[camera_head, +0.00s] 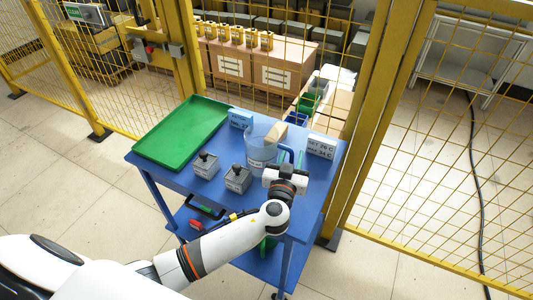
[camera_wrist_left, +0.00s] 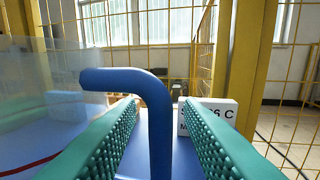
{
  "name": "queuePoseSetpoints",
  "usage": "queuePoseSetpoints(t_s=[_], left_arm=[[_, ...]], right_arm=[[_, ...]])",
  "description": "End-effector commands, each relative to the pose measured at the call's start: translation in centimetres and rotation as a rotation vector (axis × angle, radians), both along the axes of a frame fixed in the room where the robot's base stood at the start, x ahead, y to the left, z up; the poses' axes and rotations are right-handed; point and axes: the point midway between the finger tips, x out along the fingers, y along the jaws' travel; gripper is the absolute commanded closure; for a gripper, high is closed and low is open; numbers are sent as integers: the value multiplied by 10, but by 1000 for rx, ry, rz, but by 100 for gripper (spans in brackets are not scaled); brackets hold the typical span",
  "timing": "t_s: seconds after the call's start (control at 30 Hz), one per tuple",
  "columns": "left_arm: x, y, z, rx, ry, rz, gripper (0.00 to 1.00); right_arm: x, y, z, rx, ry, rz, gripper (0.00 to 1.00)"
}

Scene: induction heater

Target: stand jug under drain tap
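The jug (camera_head: 261,158) is clear with a blue handle and stands upright on the blue cart (camera_head: 318,186). In the left wrist view the clear jug wall (camera_wrist_left: 45,105) fills the left side, with a red line on it. Its blue handle (camera_wrist_left: 158,125) stands between the green ridged fingers of my left gripper (camera_wrist_left: 158,112), with a gap visible on each side. My left gripper is open around the handle, at the jug's right side. In the head view its wrist hides part of the cart. I cannot make out a drain tap. My right gripper is not in view.
A green tray (camera_head: 182,134) lies at the cart's left. Two grey blocks with black knobs, one left (camera_head: 206,165) and one right (camera_head: 237,179), stand in front of the jug. A blue box (camera_head: 240,118) and a white sign (camera_head: 321,146) stand behind. Yellow mesh fencing (camera_head: 372,120) borders the cart.

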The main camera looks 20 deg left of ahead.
Motion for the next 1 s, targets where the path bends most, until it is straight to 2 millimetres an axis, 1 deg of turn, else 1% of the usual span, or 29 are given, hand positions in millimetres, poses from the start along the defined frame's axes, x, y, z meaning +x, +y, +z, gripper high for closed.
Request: queuePoseSetpoints(t_s=[0.13, 0.17, 0.3, 0.37, 0.67, 0.77, 0.87, 1.0], left_arm=[[0, 0, -1, 0, 0, 0, 66], [0, 0, -1, 0, 0, 0, 68], [0, 0, 0, 0, 0, 0, 91], [0, 0, 0, 0, 0, 0, 100], [0, 0, 0, 0, -1, 0, 100], [0, 0, 5, -2, -2, 0, 100], [0, 0, 19, -4, -4, 0, 100], [0, 0, 48, -5, -7, 0, 100]], right_arm=[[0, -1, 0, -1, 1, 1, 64], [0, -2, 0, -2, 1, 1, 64], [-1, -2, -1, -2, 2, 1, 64], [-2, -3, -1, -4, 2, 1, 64], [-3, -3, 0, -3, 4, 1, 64], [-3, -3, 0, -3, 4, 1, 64], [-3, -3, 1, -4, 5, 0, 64], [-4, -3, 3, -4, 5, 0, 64]])
